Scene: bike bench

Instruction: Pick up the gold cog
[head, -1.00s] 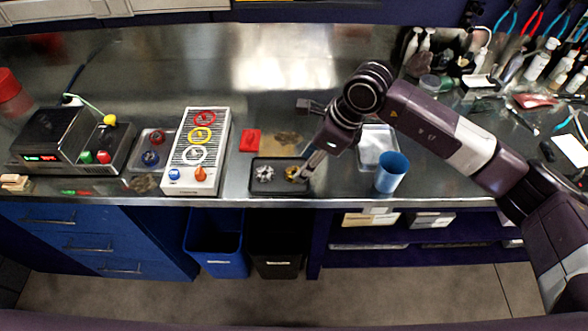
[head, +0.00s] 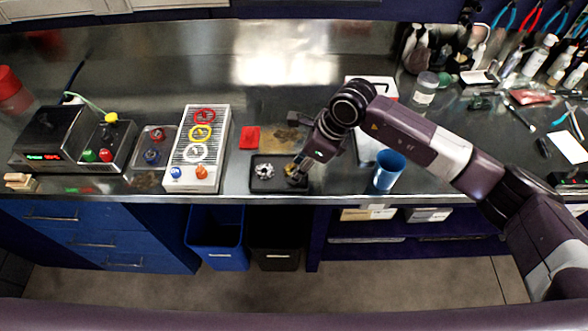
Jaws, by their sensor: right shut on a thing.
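The gold cog (head: 290,168) is at the right end of a small black tray (head: 262,187) near the bench's front edge. My right gripper (head: 294,174) points down over that end of the tray and is shut on the gold cog, hiding part of it. I cannot tell whether the cog is clear of the tray floor. A silver cog (head: 264,170) lies in the left part of the same tray. My left gripper is not in view.
A blue cup (head: 388,171) stands right of the tray, near my right arm. A white panel with coloured rings (head: 199,148) stands to the left, and a red square (head: 249,138) lies behind the tray. The back middle of the bench is clear.

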